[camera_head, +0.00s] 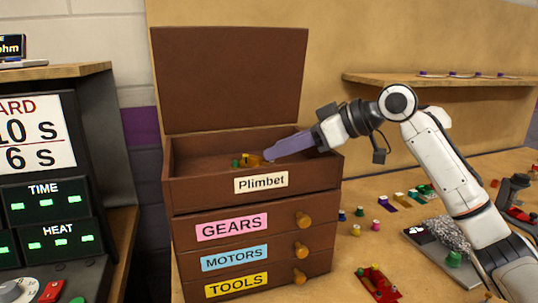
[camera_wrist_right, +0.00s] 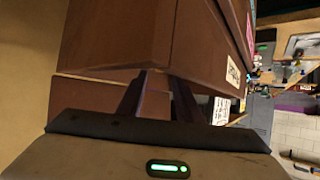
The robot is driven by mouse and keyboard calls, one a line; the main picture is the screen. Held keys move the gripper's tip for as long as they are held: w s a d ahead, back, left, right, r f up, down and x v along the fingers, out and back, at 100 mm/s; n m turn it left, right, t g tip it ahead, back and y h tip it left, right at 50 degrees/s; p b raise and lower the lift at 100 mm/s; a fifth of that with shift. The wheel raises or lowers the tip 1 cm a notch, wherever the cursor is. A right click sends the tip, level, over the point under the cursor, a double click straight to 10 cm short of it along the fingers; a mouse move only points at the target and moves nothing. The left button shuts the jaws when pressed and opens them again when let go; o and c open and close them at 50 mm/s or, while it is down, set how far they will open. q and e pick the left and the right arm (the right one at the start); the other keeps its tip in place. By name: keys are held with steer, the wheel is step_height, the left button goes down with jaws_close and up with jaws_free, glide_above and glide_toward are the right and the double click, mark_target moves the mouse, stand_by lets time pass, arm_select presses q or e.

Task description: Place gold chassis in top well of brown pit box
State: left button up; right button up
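The brown pit box (camera_head: 186,188) stands with its lid (camera_head: 232,80) up and its top well open. The gold chassis (camera_head: 251,159), with green parts at its left end, shows inside the top well, right at the tips of my right gripper (camera_head: 268,156). That gripper reaches in over the well's right side. In the right wrist view, the two fingers of the right gripper (camera_wrist_right: 158,78) stand a little apart and their tips are lost against the brown box (camera_wrist_right: 110,45). The chassis is not visible there, so I cannot tell whether they grip it. My left gripper is out of view.
Drawers labelled gears, motors and tools sit below the well, with round knobs (camera_head: 302,219). A red car part (camera_head: 377,284) and several small coloured pieces lie on the wooden bench (camera_head: 340,270) at right. A display panel (camera_head: 45,170) stands at left.

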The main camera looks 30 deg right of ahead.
steer(key=v, duration=0.7)
steer(key=shift+s+r+b, duration=0.1)
steer(key=shift+s+b, duration=0.1)
steer(key=shift+b, duration=0.2)
stand_by(0.7)
